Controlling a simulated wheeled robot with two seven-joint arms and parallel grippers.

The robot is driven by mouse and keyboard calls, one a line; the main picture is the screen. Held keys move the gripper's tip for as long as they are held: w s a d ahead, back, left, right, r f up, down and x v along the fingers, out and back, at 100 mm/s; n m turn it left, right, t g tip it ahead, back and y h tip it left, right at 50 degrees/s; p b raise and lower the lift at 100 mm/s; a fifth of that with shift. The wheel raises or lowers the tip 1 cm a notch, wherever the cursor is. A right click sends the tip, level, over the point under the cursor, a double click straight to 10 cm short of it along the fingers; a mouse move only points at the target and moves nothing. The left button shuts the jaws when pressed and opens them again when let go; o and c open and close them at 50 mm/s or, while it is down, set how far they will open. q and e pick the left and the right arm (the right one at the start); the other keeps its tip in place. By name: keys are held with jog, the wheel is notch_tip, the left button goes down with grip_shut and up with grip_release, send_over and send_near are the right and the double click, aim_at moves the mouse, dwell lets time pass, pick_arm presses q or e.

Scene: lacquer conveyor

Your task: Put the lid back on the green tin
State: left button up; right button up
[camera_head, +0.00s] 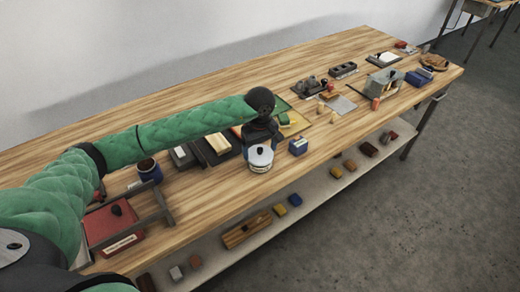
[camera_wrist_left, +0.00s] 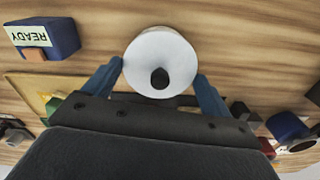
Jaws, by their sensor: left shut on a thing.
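A round white lid (camera_head: 261,157) with a black knob sits between the fingers of my left gripper (camera_head: 261,152), which is shut on it. In the left wrist view the lid (camera_wrist_left: 160,62) is seen from above, with a blue finger of the gripper (camera_wrist_left: 160,78) on each side. A pale band with small lettering shows beneath the lid in the head view. I cannot tell whether it belongs to a tin under the lid. No green tin can be made out clearly. My right gripper is not in view.
A blue box (camera_head: 298,146) stands just right of the lid; its READY label shows in the left wrist view (camera_wrist_left: 45,38). A dark blue cup (camera_head: 149,170) and a red box (camera_head: 112,226) are at the left. A lower shelf (camera_head: 325,192) holds several blocks.

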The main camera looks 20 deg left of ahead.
pick_arm(q)
jog(key=shift+f+b, duration=0.15)
jog(key=shift+b, duration=1.1)
dwell(1.5)
dwell(0.3)
jog(key=o, duration=0.8)
jog(key=shift+o, duration=0.2)
jog(key=shift+r, duration=3.55)
jog(key=shift+c, duration=0.4)
grip_shut()
jog(key=shift+f+b, duration=0.95)
jog(key=shift+f, duration=0.15)
